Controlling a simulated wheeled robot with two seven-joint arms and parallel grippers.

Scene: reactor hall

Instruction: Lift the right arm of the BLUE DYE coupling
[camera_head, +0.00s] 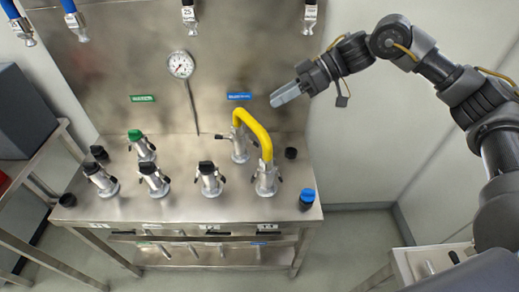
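A blue label (239,96), too small to read, is on the steel back panel. Below it, a silver coupling (239,150) stands upright on the bench, joined to one end of a yellow U-shaped pipe (258,132). A dark lever arm (220,136) sticks out on its left; its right arm is hard to make out beside the pipe. The pipe's other end sits in a nearer silver coupling (266,182). My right gripper (274,101) hangs above and right of the pipe, touching nothing. Its pale fingers overlap, so their gap cannot be judged. My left gripper is out of view.
Several other couplings (209,180) stand to the left on the steel bench (190,208), one green-topped (143,148). A blue-topped cap (307,198) and a black cap (291,153) stand right. A gauge (181,64) and hanging hose ends (189,18) are behind.

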